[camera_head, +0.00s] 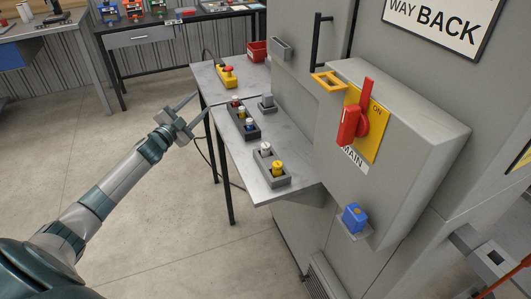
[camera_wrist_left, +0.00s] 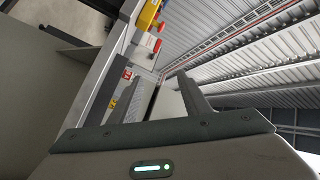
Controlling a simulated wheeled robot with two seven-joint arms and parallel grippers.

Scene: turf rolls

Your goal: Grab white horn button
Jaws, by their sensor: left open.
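A white-topped button (camera_head: 265,149) stands in a grey two-place holder (camera_head: 272,181) near the front end of the narrow grey bench (camera_head: 232,157). A yellow button (camera_head: 277,168) stands beside it in the same holder. A pale piece also stands among the coloured ones in the dark tray (camera_head: 256,135); I cannot tell which white piece is the horn button. My left gripper (camera_head: 201,104) is open and empty, left of the bench edge and well apart from the white-topped button. The wrist view also shows its spread fingers (camera_wrist_left: 168,75). My right gripper is not in view.
A yellow box with a red button (camera_head: 228,77), a grey block (camera_head: 267,103) and a red bin (camera_head: 257,51) are on the bench. A grey cabinet with a red switch handle (camera_head: 349,124) and a blue box (camera_head: 355,218) stands on the right. Floor left of the bench is clear.

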